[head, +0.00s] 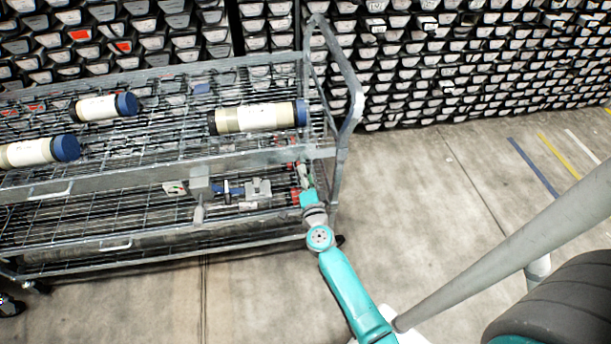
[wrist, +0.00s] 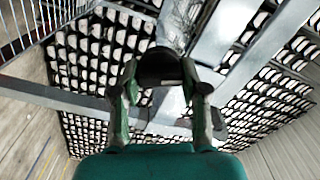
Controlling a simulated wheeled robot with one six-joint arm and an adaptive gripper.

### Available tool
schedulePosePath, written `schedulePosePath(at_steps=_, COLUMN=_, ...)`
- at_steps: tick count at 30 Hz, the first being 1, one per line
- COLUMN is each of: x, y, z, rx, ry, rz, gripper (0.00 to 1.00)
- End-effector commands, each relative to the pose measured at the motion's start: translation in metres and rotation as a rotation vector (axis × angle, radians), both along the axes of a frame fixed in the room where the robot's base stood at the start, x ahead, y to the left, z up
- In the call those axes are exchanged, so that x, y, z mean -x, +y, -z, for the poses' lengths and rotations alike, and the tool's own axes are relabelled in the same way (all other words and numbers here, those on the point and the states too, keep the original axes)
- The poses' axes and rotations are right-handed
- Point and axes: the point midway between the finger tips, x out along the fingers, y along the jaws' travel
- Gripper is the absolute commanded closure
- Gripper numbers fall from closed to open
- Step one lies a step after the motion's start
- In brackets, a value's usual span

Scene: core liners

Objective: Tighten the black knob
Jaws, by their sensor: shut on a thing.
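In the wrist view my gripper (wrist: 160,82) has its two dark green fingers closed on the sides of the black knob (wrist: 160,65). The knob is round and dark and sits between the fingertips. Its far side and mounting are hard to make out against the metal bars behind it. In the head view my gripper (head: 304,176) is small, at the right end of the wire cart (head: 130,172), between its upper and lower shelves. The knob cannot be made out there.
Cream core liners with blue caps, among them one at the right (head: 256,118), lie on the cart's upper shelf. A grey clamp-like fixture (head: 257,190) sits below, left of my gripper. Full racks (head: 470,60) stand behind. The floor (head: 430,200) right of the cart is clear.

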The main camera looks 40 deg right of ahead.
Motion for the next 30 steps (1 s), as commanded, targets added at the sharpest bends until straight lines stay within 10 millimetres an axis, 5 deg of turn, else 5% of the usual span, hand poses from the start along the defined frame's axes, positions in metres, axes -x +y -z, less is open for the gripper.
schedulePosePath(at_steps=15, x=0.0004, y=-0.0002, z=0.0022, rx=-0.285, ry=-0.191, rz=-0.001, gripper=0.91)
schedulePosePath(at_steps=30, x=0.0004, y=-0.0003, z=0.0026, rx=-0.341, ry=-0.228, rz=0.001, gripper=0.91)
